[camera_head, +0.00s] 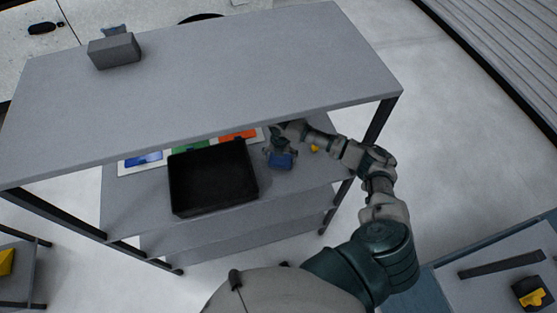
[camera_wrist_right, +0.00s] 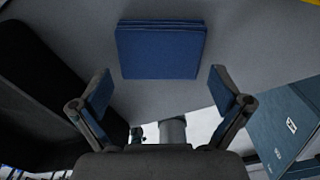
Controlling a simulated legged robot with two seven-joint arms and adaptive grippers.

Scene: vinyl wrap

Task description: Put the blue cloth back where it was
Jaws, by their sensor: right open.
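The blue cloth (camera_head: 281,161) is a small folded square lying on the middle shelf, to the right of the black tray. In the right wrist view the cloth (camera_wrist_right: 160,50) lies flat, just beyond the fingertips. My right gripper (camera_head: 280,150) reaches in under the top shelf and is over the cloth. In the wrist view its blue-padded fingers (camera_wrist_right: 160,82) are spread wide, with nothing between them. Whether the fingertips touch the shelf cannot be told. My left gripper is not in view.
The black tray (camera_head: 212,182) stands left of the cloth. Behind it lies a white strip with blue (camera_head: 144,159), green and orange-red patches. A small yellow thing (camera_head: 314,148) is right of the gripper. The top shelf (camera_head: 210,85) overhangs, carrying a grey box (camera_head: 114,52).

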